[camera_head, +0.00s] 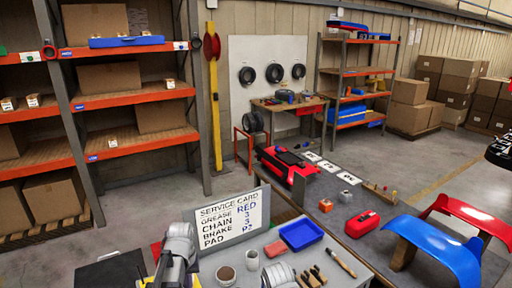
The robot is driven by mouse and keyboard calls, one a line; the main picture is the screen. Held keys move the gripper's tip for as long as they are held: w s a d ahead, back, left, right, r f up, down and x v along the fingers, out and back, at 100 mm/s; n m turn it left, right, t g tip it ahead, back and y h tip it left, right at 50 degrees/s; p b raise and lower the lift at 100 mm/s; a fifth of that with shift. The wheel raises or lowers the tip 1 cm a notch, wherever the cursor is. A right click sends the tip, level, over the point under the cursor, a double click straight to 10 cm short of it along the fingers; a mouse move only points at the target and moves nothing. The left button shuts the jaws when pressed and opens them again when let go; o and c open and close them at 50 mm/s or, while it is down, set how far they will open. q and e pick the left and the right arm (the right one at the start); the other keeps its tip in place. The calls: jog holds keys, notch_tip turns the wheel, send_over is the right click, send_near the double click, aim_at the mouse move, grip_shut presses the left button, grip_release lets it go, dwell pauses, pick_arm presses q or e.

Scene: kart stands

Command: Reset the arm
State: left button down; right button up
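My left arm's grey end (178,245) comes in at the bottom left, beside the grey worktable (228,262) and in front of the service card. Its fingers are not clear, so I cannot tell whether the gripper is open or shut.
The table holds a blue tray (301,235), a brown-filled cup (226,275), a red block (275,248) and tools. A red case (362,224) and blue bodywork (438,247) stand to the right. Shelves (135,97) line the left. Open floor lies behind the table.

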pick_arm(q)
jog(key=s+d+f+m+b, duration=0.2)
jog(key=s+d+m, duration=0.4)
jog(key=s+d, duration=0.7)
jog(key=d, duration=0.4)
jog(key=shift+f+y, duration=0.25)
jog(key=shift+y, duration=0.15)
dwell(0.6)
